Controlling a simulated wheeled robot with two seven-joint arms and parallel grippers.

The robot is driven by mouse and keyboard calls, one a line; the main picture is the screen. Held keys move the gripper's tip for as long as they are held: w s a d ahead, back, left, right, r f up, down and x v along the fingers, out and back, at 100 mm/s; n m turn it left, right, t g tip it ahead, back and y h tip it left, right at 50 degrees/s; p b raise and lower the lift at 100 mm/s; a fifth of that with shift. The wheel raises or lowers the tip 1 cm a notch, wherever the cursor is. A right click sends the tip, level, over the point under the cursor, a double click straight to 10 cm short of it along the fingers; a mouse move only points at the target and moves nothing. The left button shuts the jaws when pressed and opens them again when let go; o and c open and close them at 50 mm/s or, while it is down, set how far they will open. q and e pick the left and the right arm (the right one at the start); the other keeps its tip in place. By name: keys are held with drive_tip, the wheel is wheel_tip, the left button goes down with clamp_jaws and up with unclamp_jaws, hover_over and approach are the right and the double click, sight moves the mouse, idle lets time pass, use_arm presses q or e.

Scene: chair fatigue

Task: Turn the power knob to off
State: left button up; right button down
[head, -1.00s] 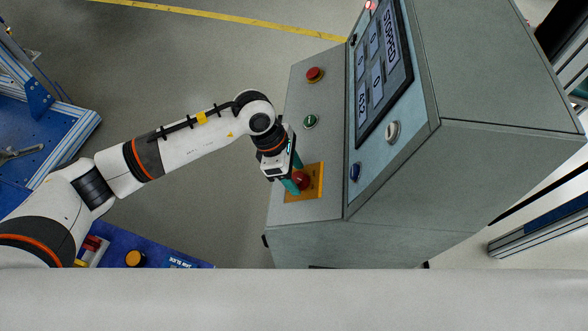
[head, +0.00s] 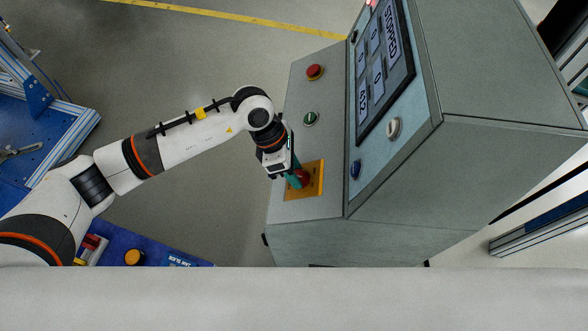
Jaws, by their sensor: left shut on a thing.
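The red power knob (head: 304,178) sits on a yellow plate (head: 316,181) at the near end of the grey console's sloped panel. My left gripper (head: 296,179) reaches it from the left, with its teal fingers shut on the red knob. The fingers and the gripper body hide part of the knob, and I cannot read its position. My right gripper is not in view.
A blue workbench (head: 35,130) stands at the left. Open floor lies between.

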use_arm(q)
drive_tip(key=shift+f+n+b, duration=0.1)
drive_tip(key=shift+n+b, duration=0.45)
drive_tip(key=shift+n, duration=0.65)
drive_tip(key=n, duration=0.2)
drive_tip(key=shift+a+n+g+h+b, duration=0.1)
drive_tip(key=shift+n+g+h+b, duration=0.2)
drive_tip(key=shift+g+h+b, duration=0.1)
drive_tip(key=n, duration=0.2)
drive_tip(key=shift+n, duration=0.3)
drive_tip(key=shift+n+h, duration=0.4)
drive_tip(key=shift+n, duration=0.8)
drive_tip(key=shift+w+n, duration=0.1)
drive_tip(key=shift+n, duration=0.2)
drive_tip(key=o, duration=1)
drive_tip(key=shift+g, duration=0.3)
drive_tip(key=shift+a, duration=0.1)
